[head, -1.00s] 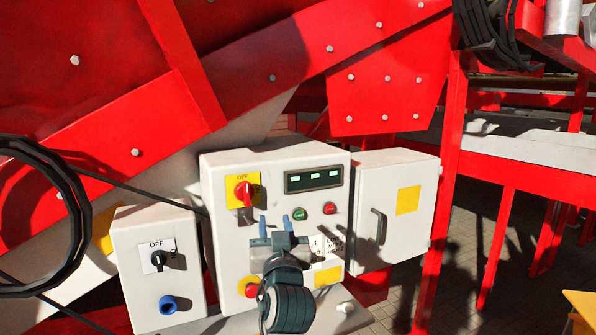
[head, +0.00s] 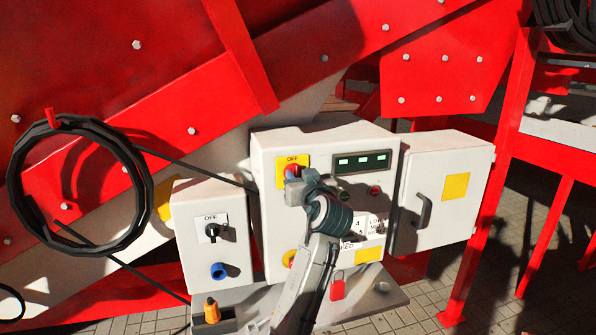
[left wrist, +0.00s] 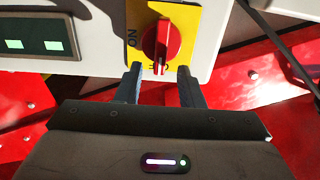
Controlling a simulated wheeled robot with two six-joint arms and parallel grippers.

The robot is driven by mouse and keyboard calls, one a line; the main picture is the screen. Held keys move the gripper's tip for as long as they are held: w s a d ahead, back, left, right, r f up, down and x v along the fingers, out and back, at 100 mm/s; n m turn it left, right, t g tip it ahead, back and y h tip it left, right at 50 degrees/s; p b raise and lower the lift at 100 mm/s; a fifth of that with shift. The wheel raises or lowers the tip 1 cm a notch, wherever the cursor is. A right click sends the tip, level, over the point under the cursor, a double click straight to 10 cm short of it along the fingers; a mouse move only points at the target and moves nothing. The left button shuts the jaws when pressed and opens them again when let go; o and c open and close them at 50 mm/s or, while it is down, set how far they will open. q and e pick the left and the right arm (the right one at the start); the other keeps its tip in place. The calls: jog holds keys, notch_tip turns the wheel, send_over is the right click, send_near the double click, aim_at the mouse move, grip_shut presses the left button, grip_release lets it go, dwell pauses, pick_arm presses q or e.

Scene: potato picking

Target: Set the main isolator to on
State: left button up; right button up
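The main isolator (head: 291,162) is a red rotary knob on a yellow plate on the white control box (head: 263,225). In the left wrist view, where the panel appears upside down, the red knob (left wrist: 162,45) points at OFF, with ON to its left. My left gripper (left wrist: 160,76) is open, its two blue-grey fingers apart just short of the knob, one to each side of its OFF end. I cannot tell whether they touch it. In the head view the left gripper (head: 292,180) hides the lower part of the isolator. My right gripper is not in view.
A smaller white box (head: 192,255) with a black OFF switch (head: 211,231) stands left. A closed cabinet (head: 455,205) with a handle stands right. Below are a shelf (head: 385,296), an orange item (head: 212,310) and a red item (head: 337,288). A coiled black hose (head: 142,190) hangs left.

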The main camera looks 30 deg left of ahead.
pick_arm(q)
jog(key=shift+x, duration=1.1)
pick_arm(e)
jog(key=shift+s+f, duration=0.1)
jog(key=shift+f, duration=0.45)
pick_arm(q)
grip_shut()
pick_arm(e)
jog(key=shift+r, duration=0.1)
